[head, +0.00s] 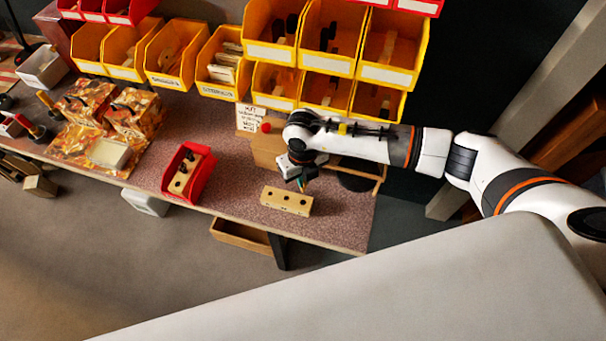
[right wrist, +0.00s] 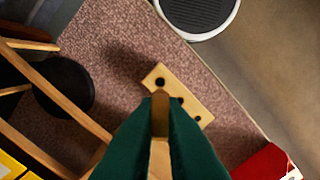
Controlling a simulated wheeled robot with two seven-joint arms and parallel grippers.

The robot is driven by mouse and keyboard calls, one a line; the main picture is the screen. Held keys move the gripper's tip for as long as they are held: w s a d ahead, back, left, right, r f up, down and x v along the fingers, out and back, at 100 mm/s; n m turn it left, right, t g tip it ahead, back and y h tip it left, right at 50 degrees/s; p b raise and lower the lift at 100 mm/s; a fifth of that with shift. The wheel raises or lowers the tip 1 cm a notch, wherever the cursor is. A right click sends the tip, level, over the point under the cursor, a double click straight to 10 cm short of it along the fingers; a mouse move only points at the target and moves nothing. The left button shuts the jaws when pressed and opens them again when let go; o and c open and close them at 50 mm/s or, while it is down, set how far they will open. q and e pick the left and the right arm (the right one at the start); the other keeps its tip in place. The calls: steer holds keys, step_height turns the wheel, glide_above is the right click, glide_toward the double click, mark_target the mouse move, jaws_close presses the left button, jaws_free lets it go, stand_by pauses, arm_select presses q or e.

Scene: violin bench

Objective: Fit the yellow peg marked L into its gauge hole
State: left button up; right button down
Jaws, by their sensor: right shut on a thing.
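The wooden gauge block (head: 286,201) lies on the bench near its front right edge, with a row of dark holes in its top. It also shows in the right wrist view (right wrist: 154,75), partly covered by my fingers. My right gripper (head: 302,182) is above and just behind the block in the head view. In the right wrist view its green fingers (right wrist: 160,118) are shut on a brownish-yellow peg (right wrist: 160,104), seen end-on over the block. I cannot read a mark on the peg or tell its gap to the block. My left gripper is not in view.
A red bin (head: 171,179) with a wooden piece inside stands left of the block. Yellow bins (head: 327,52) are stacked at the back. A wooden stand (head: 268,149) and a dark round thing (right wrist: 62,88) are close to my right arm. Bench around the block is clear.

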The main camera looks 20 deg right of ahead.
mark_target(303, 189)
stand_by(0.3)
steer(key=shift+f+b, duration=2.65)
steer(key=shift+f, duration=0.3)
steer(key=shift+b, duration=0.3)
steer(key=shift+f+b, duration=1.9)
steer(key=shift+f, duration=0.25)
steer(key=c, duration=1.5)
jaws_free()
steer(key=shift+o, duration=0.2)
steer(key=shift+r, duration=0.15)
